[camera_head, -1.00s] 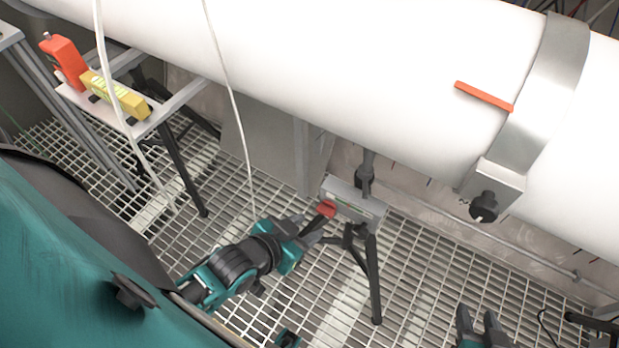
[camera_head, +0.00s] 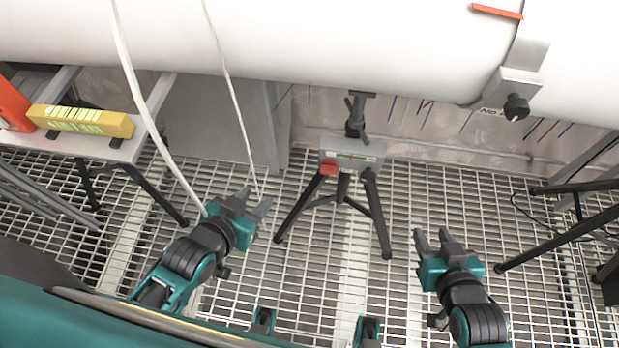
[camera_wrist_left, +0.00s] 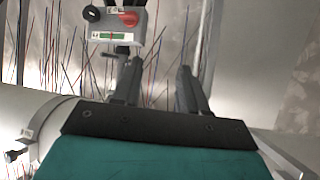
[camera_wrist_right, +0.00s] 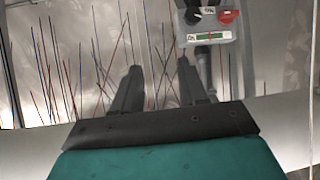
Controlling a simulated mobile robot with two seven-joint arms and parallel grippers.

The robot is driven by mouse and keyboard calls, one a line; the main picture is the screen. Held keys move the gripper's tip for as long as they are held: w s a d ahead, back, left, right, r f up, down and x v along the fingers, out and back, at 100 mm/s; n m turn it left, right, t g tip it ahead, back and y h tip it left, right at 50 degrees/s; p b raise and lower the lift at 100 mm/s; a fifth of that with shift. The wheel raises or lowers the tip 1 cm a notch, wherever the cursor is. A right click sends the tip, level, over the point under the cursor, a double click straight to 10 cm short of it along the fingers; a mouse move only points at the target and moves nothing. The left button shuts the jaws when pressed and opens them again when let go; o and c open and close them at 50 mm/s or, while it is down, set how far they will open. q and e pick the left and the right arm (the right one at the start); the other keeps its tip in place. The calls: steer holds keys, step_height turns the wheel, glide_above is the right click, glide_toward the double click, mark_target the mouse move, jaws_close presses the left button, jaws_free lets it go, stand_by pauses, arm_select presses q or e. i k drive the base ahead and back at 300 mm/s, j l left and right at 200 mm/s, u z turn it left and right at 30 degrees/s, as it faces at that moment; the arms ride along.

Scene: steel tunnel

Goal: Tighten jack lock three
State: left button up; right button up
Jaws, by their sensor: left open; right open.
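The jack is a black tripod (camera_head: 375,215) with a grey box head (camera_head: 352,152) under the white pipe.
The white pipe (camera_head: 300,45) crosses above, with a clamp and black knob (camera_head: 516,106) at right. White cables hang near my left gripper. Another dark stand (camera_head: 560,235) is at right.

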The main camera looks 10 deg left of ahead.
mark_target(328, 168)
steer(key=k+j, duration=0.1)
steer(key=j, duration=0.5)
steer(key=k+j, duration=0.15)
steer(key=j, duration=0.15)
steer(key=i+j, duration=0.1)
steer(key=j, duration=0.5)
steer(key=i+j, duration=0.15)
steer(key=j, duration=0.15)
